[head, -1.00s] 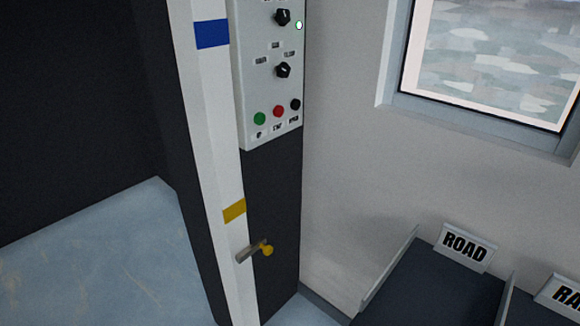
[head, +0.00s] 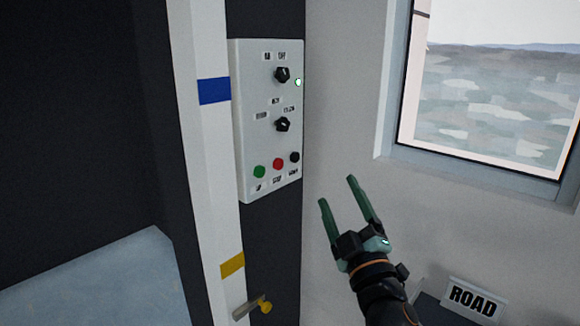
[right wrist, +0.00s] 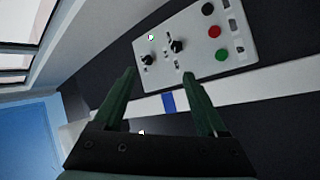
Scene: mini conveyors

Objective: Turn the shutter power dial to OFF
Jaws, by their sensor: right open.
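The shutter power dial (head: 282,74) is the upper black knob on the white control panel (head: 246,150), under labels that seem to read ON and OFF. A pale green lamp (head: 298,82) glows beside it. The knob's exact pointing is too small to tell. My right gripper (head: 337,191) is open and empty, below and right of the panel, apart from it. In the right wrist view the power dial (right wrist: 147,59) shows beyond the open fingers (right wrist: 160,73), nearer the left finger. My left gripper is out of view.
A second black dial (head: 282,124) sits below, above green (head: 260,172), red (head: 278,164) and black (head: 294,157) buttons. A white post (head: 205,180) stands left of the panel, with a brass-coloured handle (head: 264,306) low down. A window (head: 490,100) and ROAD sign (head: 475,297) are at right.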

